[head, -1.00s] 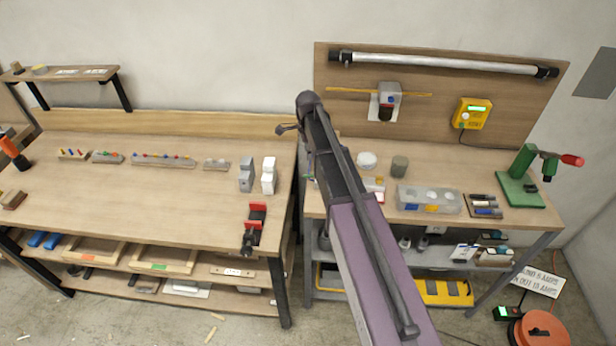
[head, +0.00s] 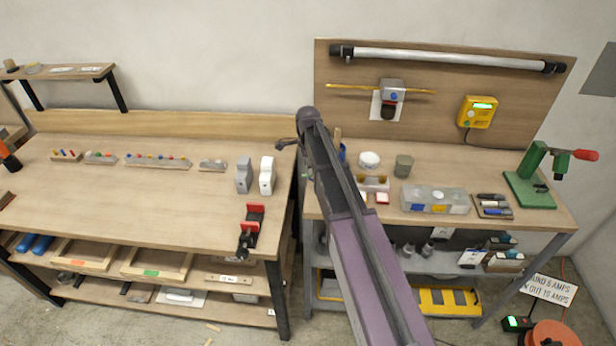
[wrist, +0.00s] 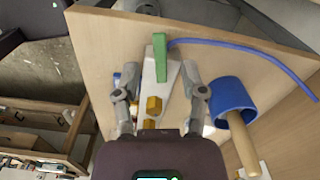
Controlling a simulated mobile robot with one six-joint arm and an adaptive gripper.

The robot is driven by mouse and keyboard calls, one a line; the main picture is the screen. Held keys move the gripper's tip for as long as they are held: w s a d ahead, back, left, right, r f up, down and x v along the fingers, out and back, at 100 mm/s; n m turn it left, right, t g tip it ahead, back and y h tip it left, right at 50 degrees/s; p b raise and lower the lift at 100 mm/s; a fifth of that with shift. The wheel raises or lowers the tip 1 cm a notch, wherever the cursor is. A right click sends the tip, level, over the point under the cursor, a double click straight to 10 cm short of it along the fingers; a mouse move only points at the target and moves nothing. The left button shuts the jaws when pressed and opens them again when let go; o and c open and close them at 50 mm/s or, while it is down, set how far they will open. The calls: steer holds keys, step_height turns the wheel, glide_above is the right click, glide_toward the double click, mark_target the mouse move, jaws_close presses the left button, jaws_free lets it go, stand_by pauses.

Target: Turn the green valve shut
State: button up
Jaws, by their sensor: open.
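The green valve handle (wrist: 160,58) shows in the wrist view as a flat upright bar at the top of a pale plate with yellow fittings (wrist: 153,104). A blue hose (wrist: 245,52) leads off to the right from beside it. My gripper (wrist: 160,92) is open and empty, its two fingers spread on either side of the pale plate. The green handle lies ahead of the fingertips, roughly midway between them. Contact cannot be seen. In the head view my arm covers this area, and the valve cannot be made out.
A blue cup (wrist: 231,95) with a wooden handle in it stands close to the right finger. The right workbench (head: 480,225) carries a grey box (head: 435,199) and a green press (head: 532,185). A gap separates it from the left workbench (head: 130,205).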

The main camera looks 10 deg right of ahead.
steer(key=shift+f+b, duration=1.05)
steer(key=shift+f, duration=0.3)
jaws_close()
